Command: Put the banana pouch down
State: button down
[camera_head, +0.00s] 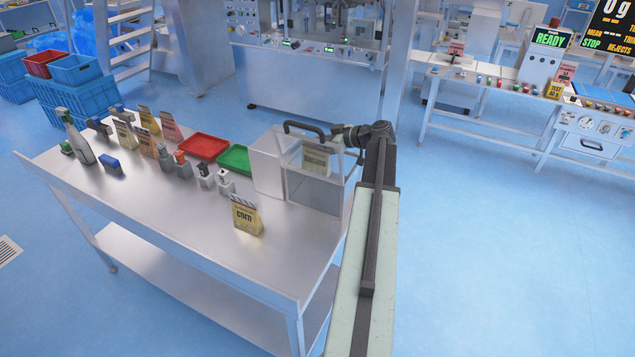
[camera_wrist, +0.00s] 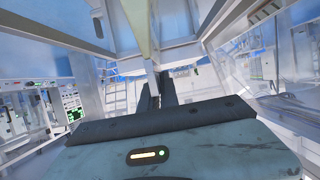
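A yellow pouch (camera_head: 246,217) whose label reads as corn stands upright near the table's front right. Another pale yellow pouch (camera_head: 317,158) shows at the clear-walled box (camera_head: 313,192); its label is too small to read, so I cannot tell whether it is the banana pouch. My gripper (camera_head: 338,137) is at the upper right of that box, close to this pouch and the black handle. In the wrist view the dark fingers of my gripper (camera_wrist: 161,92) are close together, with no pouch clearly visible between them. I cannot tell whether they hold anything.

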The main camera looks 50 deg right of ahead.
jog(key=shift+f+b, duration=3.65)
jog(key=shift+f, duration=0.7)
jog(key=c, duration=1.6)
grip_release()
jog(key=shift+r, duration=0.1)
jog(key=shift+r, duration=0.1)
jog(key=p+v, duration=0.5)
jog(key=v, duration=0.7)
jog(key=shift+r, duration=0.1)
